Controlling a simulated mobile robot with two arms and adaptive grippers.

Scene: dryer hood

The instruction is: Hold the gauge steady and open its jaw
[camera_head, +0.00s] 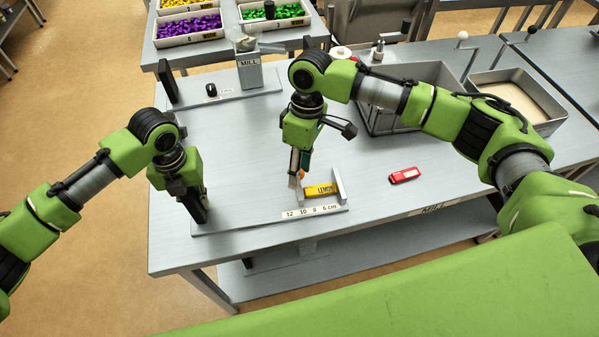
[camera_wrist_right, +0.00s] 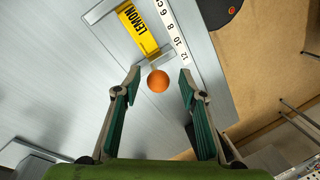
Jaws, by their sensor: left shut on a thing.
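The gauge is a flat grey plate (camera_head: 240,220) near the table's front edge, with a scale strip (camera_head: 310,212) reading 12 10 8 6 cm. A yellow LEMON block (camera_head: 320,190) lies on it beside an upright metal jaw plate (camera_head: 339,184); it also shows in the right wrist view (camera_wrist_right: 138,30). The sliding jaw's orange knob (camera_wrist_right: 158,81) is next to the block's end. My right gripper (camera_head: 297,172) points down there, open, its fingers apart on either side of the knob. My left gripper (camera_head: 196,203) is shut on the black handle (camera_head: 201,215) at the gauge's left end.
A red block (camera_head: 404,175) lies on the table right of the gauge. The mill (camera_head: 249,72) stands behind, with bins of purple (camera_head: 188,27) and green pieces (camera_head: 275,14) beyond. A grey crate (camera_head: 385,120) and a sand-coloured tray (camera_head: 545,112) stand at the back right.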

